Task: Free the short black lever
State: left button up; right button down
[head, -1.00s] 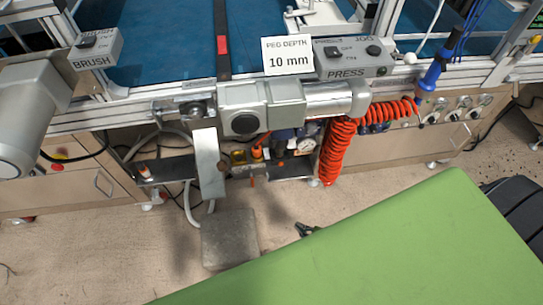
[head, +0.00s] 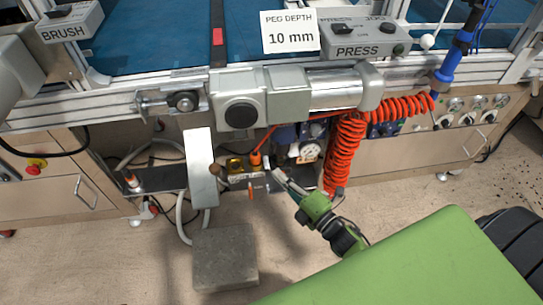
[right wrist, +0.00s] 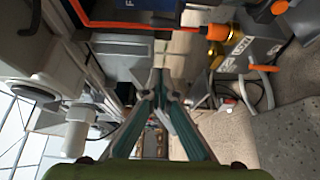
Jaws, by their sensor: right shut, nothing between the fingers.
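My right gripper (head: 274,178) reaches up from the lower right in the head view, with its fingertips just right of the small valve unit (head: 236,181) under the machine. In the right wrist view the gripper's fingers (right wrist: 158,84) are together and empty. The valve unit has an orange-topped fitting (head: 255,158), a brass part (head: 235,165) and a small orange lever (head: 250,193). In the right wrist view the orange lever (right wrist: 263,68) is to the right of the fingertips and apart from them. My left gripper is not in view.
A grey block (head: 225,262) rests on the floor below. A coiled red hose (head: 343,152) hangs to the right, near a pressure gauge (head: 309,150). The machine's frame and motor (head: 240,103) are above.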

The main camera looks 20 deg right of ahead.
jog(key=shift+w, duration=0.1)
jog(key=b+x, duration=0.2)
jog(key=x, duration=0.8)
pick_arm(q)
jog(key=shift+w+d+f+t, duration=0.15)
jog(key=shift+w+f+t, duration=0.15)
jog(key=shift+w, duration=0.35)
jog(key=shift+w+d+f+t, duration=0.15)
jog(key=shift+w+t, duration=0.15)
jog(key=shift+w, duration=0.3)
pick_arm(e)
jog(key=d, duration=0.4)
jog(key=shift+s, duration=0.2)
jog(key=shift+d, duration=0.1)
